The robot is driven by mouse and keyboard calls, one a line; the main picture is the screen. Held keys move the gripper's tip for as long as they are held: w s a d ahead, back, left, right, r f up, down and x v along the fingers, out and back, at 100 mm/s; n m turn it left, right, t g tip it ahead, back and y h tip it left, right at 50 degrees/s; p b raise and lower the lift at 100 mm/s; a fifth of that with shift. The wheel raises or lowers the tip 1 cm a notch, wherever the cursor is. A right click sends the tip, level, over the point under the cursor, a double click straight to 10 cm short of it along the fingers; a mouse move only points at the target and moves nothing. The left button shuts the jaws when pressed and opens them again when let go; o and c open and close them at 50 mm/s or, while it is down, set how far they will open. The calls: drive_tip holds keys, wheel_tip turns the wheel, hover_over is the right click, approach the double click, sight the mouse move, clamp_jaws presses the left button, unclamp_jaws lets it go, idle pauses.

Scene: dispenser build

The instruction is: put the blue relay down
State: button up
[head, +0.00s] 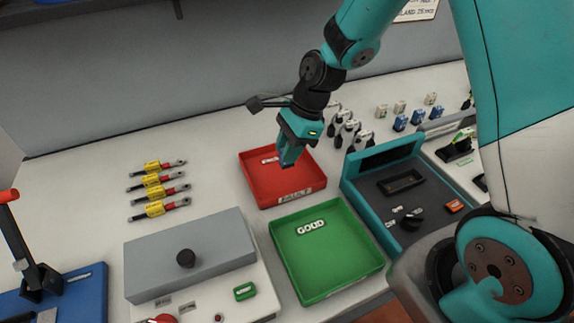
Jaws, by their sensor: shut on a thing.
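My gripper (290,157) points down over the red tray (258,187), near the tray's back right part. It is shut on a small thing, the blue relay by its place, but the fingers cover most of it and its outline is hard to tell. I cannot tell whether it touches the tray floor. Several other small relays, blue (400,123) and pale (400,106), stand in rows at the back right of the bench.
A green tray (345,272) marked GOUD stands in front of the red one. A teal-framed dark device (388,190) stands to the right. A grey-lidded box (190,250) and several yellow-sleeved tools (157,180) are at the left. Dark-and-white tools (350,132) stand behind.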

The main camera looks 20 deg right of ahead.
sight(288, 167)
drive_tip(key=shift+f, duration=2.75)
drive_tip(key=shift+f, duration=0.2)
drive_tip(key=o, duration=0.9)
drive_tip(key=shift+r, duration=0.15)
